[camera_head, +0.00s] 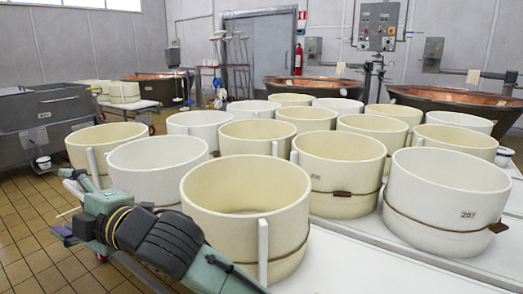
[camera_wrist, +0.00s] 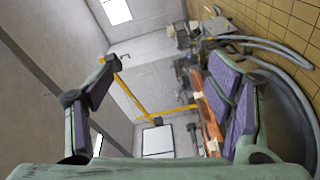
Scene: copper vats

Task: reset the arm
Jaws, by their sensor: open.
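My gripper (camera_wrist: 178,78) shows in the wrist view with its two purple-padded fingers wide apart and nothing between them. In the head view my green and black arm reaches from the bottom edge up to the left, and my gripper (camera_head: 70,205) is at its far end over the tiled floor. It is left of the nearest cream round mould (camera_head: 245,190) and apart from the grey steel tank (camera_head: 45,115). The arm hides part of the table's near left edge.
Several cream and white round moulds crowd the white table (camera_head: 360,262), one marked 207 (camera_head: 447,205). The tiled floor (camera_head: 30,215) at left is mostly free.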

